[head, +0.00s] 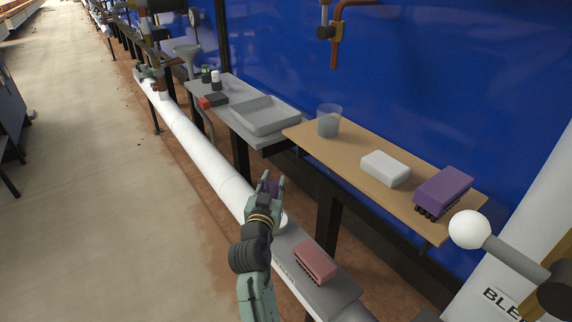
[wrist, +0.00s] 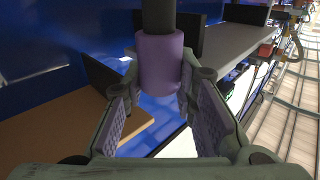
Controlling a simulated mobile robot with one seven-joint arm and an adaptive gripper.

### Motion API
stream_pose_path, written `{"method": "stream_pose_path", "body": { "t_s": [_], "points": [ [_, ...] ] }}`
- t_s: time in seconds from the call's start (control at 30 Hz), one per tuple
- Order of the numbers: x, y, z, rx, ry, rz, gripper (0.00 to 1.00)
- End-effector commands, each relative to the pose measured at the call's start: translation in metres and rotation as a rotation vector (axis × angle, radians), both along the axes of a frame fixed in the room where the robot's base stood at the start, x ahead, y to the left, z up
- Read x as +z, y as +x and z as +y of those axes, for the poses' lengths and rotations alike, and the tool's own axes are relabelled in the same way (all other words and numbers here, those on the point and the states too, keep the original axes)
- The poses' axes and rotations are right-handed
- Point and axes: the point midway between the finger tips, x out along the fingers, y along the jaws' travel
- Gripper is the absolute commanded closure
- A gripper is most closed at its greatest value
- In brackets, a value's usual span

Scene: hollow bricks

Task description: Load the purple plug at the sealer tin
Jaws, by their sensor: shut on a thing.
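The purple plug (wrist: 160,62) is a short cylinder with a dark, narrower part above it in the wrist view. My gripper (wrist: 162,90) is shut on it, with a finger on each side. In the head view my gripper (head: 271,181) is raised above the white pipe, and only a little of the purple plug (head: 273,187) shows between the fingers. A translucent round container with grey contents (head: 328,124) stands on the tan board, beyond my gripper to the right. I cannot tell whether it is the sealer tin; no label shows.
A grey tray (head: 262,114) sits on the grey bench. A white pipe (head: 200,150) runs along the front.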

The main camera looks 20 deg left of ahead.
Motion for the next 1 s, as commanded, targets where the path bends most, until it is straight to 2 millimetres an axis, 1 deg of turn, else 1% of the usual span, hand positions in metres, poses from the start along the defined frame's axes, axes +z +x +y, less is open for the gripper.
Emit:
{"method": "stream_pose_path", "body": {
  "t_s": [0.07, 0.27, 0.6, 0.7, 0.8, 1.0],
  "points": [
    [0.001, 0.0, 0.0, 0.001, 0.0, 0.0, 1.0],
    [-0.012, 0.0, 0.0, 0.0, 0.001, 0.0, 1.0],
    [-0.048, 0.0, 0.0, 0.0, 0.0, 0.001, 1.0],
    [-0.055, 0.0, 0.0, 0.0, 0.001, 0.001, 1.0],
    [-0.059, 0.0, -0.001, -0.001, 0.001, 0.001, 1.0],
    [-0.059, 0.0, 0.0, -0.001, 0.001, 0.0, 1.0]
  ]
}}
